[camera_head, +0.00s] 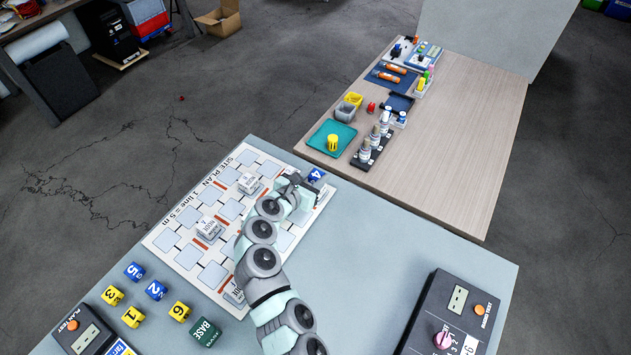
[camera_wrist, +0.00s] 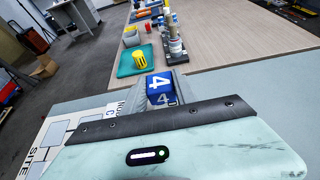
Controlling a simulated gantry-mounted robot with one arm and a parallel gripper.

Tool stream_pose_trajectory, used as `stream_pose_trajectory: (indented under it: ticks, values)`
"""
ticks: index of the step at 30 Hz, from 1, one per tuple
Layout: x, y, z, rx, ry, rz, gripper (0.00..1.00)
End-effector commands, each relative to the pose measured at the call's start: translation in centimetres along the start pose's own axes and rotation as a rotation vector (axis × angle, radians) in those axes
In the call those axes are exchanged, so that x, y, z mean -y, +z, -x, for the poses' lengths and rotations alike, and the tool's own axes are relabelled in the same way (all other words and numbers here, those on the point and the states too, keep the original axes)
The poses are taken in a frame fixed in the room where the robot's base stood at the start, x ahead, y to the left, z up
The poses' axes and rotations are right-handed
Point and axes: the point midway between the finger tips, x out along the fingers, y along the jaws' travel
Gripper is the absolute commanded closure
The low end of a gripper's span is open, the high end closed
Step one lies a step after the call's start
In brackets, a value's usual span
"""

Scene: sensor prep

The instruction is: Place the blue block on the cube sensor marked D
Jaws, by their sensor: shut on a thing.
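A blue block marked 4 (camera_head: 316,174) is at the end of my gripper (camera_head: 304,180), over the far right corner of the site plan. In the wrist view the same blue block (camera_wrist: 160,88) sits between the fingers, and my gripper (camera_wrist: 160,84) is shut on it. Pale cube sensors stand on the plan: one at the far side (camera_head: 249,183), one at mid left (camera_head: 208,228) and one near the front (camera_head: 234,293), partly behind my arm. No D can be read on any; a label in the wrist view seems to read C (camera_wrist: 116,107).
Other numbered blocks lie at the front left: blue 5 (camera_head: 134,271), blue 2 (camera_head: 155,290), yellow 3 (camera_head: 112,295), yellow 1 (camera_head: 133,317) and yellow 6 (camera_head: 179,311). A green BASE block (camera_head: 205,330) is beside them. A dark tester (camera_head: 450,315) stands at right. The wooden table (camera_head: 465,130) adjoins behind.

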Motion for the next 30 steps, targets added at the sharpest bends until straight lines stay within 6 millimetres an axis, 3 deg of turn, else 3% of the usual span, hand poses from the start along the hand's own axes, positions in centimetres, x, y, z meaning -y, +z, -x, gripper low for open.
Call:
stream_pose_trajectory:
  ticks: [3,14,15,23,30]
  values:
    - [0.12,-1.70,-0.68,-0.003,-0.004,0.002,1.00]
    - [0.06,-1.86,-0.74,-0.001,-0.002,0.001,1.00]
    - [0.06,-1.88,-0.75,-0.001,-0.002,0.001,0.65]
    - [0.06,-1.86,-0.75,-0.001,-0.002,0.001,0.44]
    - [0.06,-1.80,-0.73,-0.001,-0.002,0.001,0.44]
